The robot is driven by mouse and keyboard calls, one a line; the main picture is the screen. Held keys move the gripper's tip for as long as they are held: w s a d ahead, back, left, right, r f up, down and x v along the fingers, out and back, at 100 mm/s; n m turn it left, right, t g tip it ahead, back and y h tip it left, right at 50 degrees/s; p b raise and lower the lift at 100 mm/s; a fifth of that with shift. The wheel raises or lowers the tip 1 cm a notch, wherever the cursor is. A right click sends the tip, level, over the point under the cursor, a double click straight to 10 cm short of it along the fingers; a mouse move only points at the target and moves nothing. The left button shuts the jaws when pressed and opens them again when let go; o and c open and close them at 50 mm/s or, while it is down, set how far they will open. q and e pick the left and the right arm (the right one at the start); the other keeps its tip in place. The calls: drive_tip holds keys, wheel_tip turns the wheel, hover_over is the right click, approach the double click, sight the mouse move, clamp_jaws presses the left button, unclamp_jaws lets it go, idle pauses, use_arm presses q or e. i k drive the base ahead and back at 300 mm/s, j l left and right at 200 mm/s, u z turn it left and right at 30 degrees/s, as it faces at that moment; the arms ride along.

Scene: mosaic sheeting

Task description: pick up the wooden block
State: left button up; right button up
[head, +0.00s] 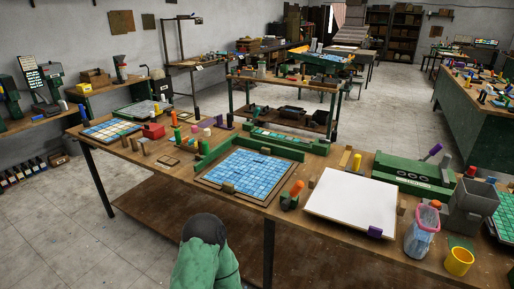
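Several small wooden blocks are on the worktable, and I cannot tell which one the task means. One tan block (228,187) sits at the front edge of the blue mosaic sheet (255,168). Another small block (312,182) stands between that sheet and the white board. A third block (401,207) stands just right of the white board (352,198). A taller wooden piece (356,162) stands behind the board. Neither gripper shows in the head view. Only a green and dark part of my own body rises at the bottom, in front of the table.
A lower shelf (180,219) runs beneath. Floor is clear at the front left.

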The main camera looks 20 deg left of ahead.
sight(198, 156)
drive_tip(key=i+j+z, duration=0.1)
drive_tip(key=j+z, duration=0.2)
drive_tip(key=j, duration=0.4)
drive_tip(key=j+z, duration=0.3)
drive_tip(key=j, duration=0.4)
drive_tip(key=j+z, duration=0.3)
drive_tip(key=j, duration=0.4)
drive_tip(key=k+j+z, duration=0.15)
drive_tip(key=j+z, duration=0.15)
drive_tip(key=j, duration=0.35)
